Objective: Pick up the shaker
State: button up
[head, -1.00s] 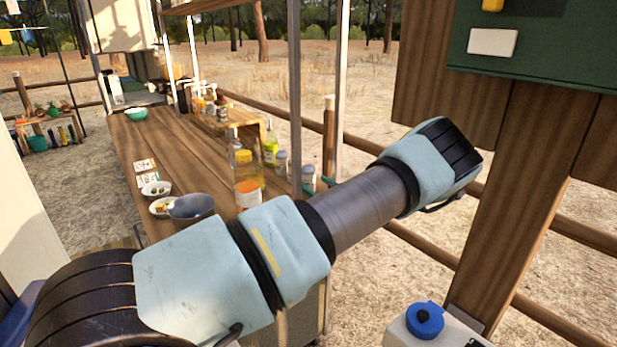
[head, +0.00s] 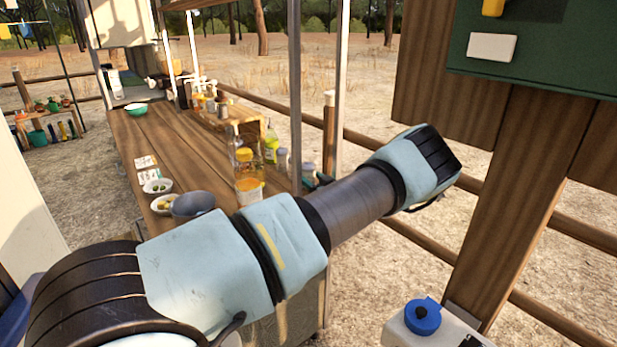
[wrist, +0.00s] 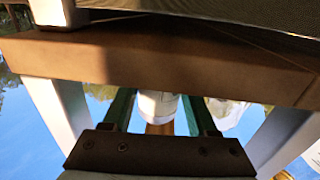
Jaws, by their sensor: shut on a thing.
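My gripper (wrist: 162,112) shows in the wrist view with two green fingers shut on a small pale container, the shaker (wrist: 158,104), which has a white upper part and a golden-brown part below. In the head view the shaker (head: 308,169) shows as a small pale-capped jar at the counter's right edge, partly hidden behind my arm. Only a bit of my dark green fingers (head: 318,181) shows beside it. I cannot tell whether the shaker is off the counter.
A similar capped jar (head: 282,160) stands close by, with a yellow-green bottle (head: 271,146) and an orange-labelled bottle (head: 247,180) to its left. A grey bowl (head: 192,204) and small dishes sit on the wooden counter (head: 150,140). A metal post (head: 295,90) rises near the gripper.

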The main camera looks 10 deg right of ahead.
grip_shut()
jog(key=shift+r, duration=0.15)
